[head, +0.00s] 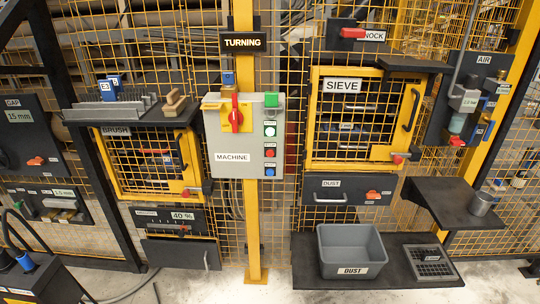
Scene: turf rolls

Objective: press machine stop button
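A grey control box labelled MACHINE (226,140) is mounted on the yellow post in the middle of the head view. On its right side is a column with a pale round button or lamp (270,130), a red button (270,153) below it and a blue button (270,171) at the bottom. The small labels beside them are too small to read. A red rotary handle (236,115) stands upright on a yellow plate at the box's upper left. Neither of my grippers is in view.
A yellow-framed SIEVE door (342,86) is to the right and a BRUSH door (116,131) to the left. A dark shelf (140,113) juts out left of the box. The space before the box looks clear.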

